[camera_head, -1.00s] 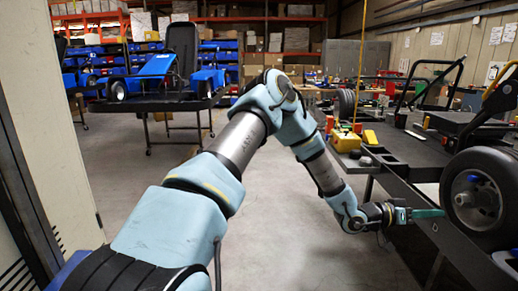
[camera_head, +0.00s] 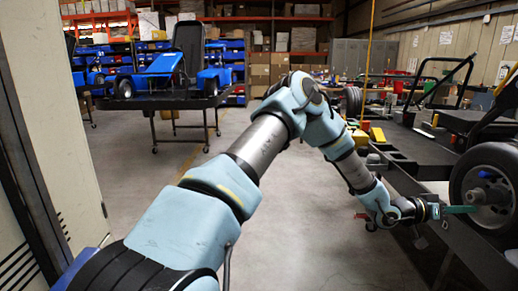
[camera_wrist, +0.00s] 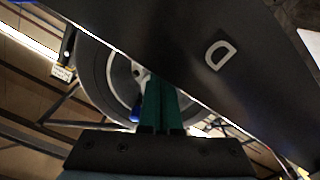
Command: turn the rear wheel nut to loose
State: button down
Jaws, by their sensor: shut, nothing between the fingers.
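The rear wheel (camera_head: 503,164), a black tyre on a grey rim, stands at the right edge of the head view and is partly cut off. It also shows behind my fingers in the wrist view (camera_wrist: 90,75). A blue piece (camera_head: 487,174) shows at the wheel's hub; a blue bit also shows beside my fingers in the wrist view (camera_wrist: 136,113). I cannot make out the nut's shape or its turn. My gripper (camera_head: 474,209) has its green fingers shut and empty, pointing at the lower part of the rim. I cannot tell whether they touch the wheel.
The black kart stand (camera_head: 465,235) runs along the right, beneath the wheel. A dark panel (camera_wrist: 225,75) with a D-like mark fills much of the wrist view, close to my fingers. A blue kart (camera_head: 165,70) stands at the back left. The grey floor between is clear.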

jog(key=shift+w+r, duration=0.2)
jog(key=shift+r, duration=0.25)
dwell(1.0)
jog(key=shift+f+b, duration=0.1)
jog(key=shift+b, duration=0.3)
jog(key=a, duration=0.6)
jog(key=shift+f, duration=0.3)
